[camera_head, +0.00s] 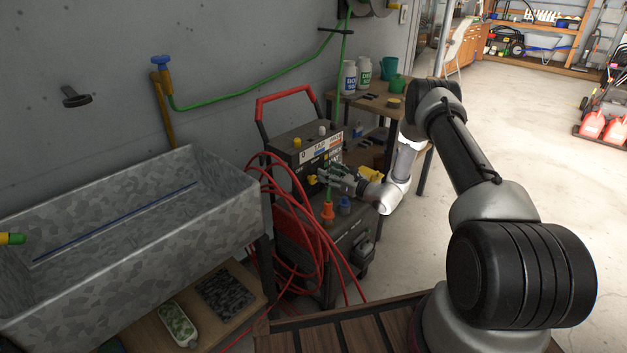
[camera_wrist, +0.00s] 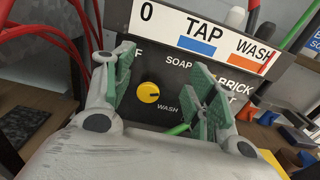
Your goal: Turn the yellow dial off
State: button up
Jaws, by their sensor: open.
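The yellow dial (camera_wrist: 149,92) is on the black front panel of the pressure washer (camera_wrist: 166,65), between my gripper's fingers in the wrist view. Labels including SOAP, WASH and BRICK surround it. In the head view the dial (camera_head: 312,180) shows small on the washer's front. My gripper (camera_wrist: 160,87) has its green-padded fingers apart, one on each side of the dial, with nothing between the pads. I cannot tell how far the fingertips are from the panel. The gripper (camera_head: 335,176) also shows beside the panel in the head view.
Red hoses (camera_head: 290,225) hang at the washer's left, beside a grey trough sink (camera_head: 215,225). A green hose (camera_head: 260,85) runs along the wall. A wooden side table (camera_head: 395,115) with bottles stands behind my arm. Open concrete floor (camera_head: 540,130) lies to the right.

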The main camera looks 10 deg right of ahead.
send_near(314, 181)
jog(key=x, duration=0.9)
jog(key=shift+w+a, duration=0.15)
jog(key=shift+w, duration=0.1)
